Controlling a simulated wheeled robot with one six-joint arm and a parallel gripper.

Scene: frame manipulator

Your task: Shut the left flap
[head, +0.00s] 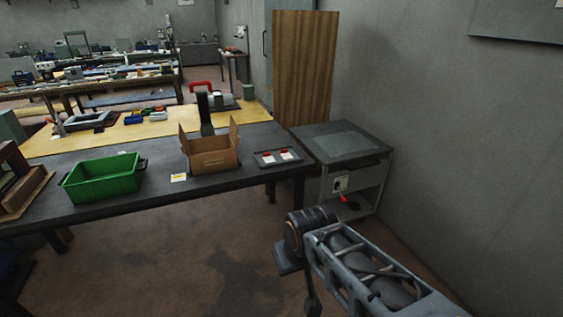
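An open brown cardboard box (214,161) stands on the dark workbench. Its left flap (184,142) stands up, roughly upright, at the box's left side. Its right flap (234,133) also stands up on the opposite side. The box's inside is partly visible between the flaps; its contents cannot be made out. My arm shows at the lower right, in front of the bench and well apart from the box. My gripper's fingers cannot be seen in the head view.
The dark workbench (130,197) also holds a green bin (103,181) left of the box, a small yellow-and-white card (179,177) in front, and a dark tray (263,163) with red-and-white items to the right. A dark upright post (205,112) rises behind the box. A grey cabinet (345,150) stands at right.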

